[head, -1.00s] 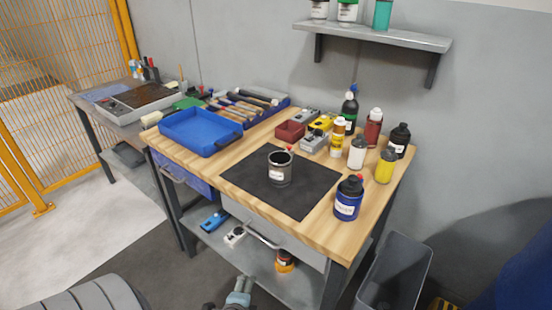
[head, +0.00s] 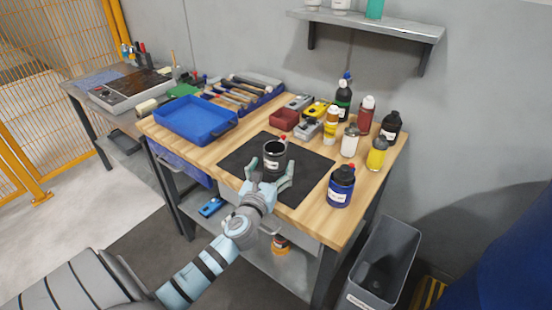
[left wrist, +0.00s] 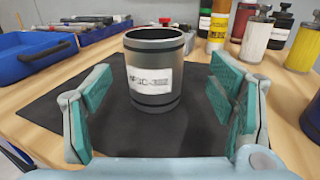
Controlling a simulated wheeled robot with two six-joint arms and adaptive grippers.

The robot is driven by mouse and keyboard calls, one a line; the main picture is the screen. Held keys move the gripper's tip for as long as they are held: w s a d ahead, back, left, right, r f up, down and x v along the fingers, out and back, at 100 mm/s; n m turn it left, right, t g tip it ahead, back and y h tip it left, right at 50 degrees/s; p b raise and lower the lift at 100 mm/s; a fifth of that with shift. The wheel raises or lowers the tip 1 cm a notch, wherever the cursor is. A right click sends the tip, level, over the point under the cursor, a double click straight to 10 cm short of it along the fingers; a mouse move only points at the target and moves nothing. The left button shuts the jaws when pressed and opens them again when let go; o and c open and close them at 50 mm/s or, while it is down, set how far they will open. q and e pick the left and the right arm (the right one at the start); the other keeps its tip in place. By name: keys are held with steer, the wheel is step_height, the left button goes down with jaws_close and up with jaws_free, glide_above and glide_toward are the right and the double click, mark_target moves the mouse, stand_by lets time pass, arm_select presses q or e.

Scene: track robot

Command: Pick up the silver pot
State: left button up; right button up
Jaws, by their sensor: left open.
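The silver pot (head: 274,160) stands upright on a black mat (head: 234,168) on the wooden workbench. It is a dark grey metal cylinder with a white label, open at the top. In the left wrist view the pot (left wrist: 154,98) is ahead, roughly between the fingers but a little left of the middle. My left gripper (head: 269,184) is open and empty at the near side of the pot. Its green-padded fingers (left wrist: 160,112) stand apart on both sides, and neither visibly touches the pot. My right gripper does not show.
A blue bottle (head: 340,186) stands right of the mat. Several bottles, among them a yellow one (head: 377,153), stand at the back right. A blue tray (head: 196,140) lies left. A grey bin (head: 384,262) stands on the floor at right.

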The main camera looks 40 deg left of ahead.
mark_target(272, 162)
arm_select(q)
steer(key=x, duration=0.2)
steer(key=b+x, duration=0.1)
steer(key=x, duration=0.1)
steer(key=shift+w+a+f, duration=0.15)
steer(key=shift+w+a, duration=0.05)
steer(key=shift+a, duration=0.3)
steer(key=shift+s, duration=0.1)
steer(key=c, duration=1.3)
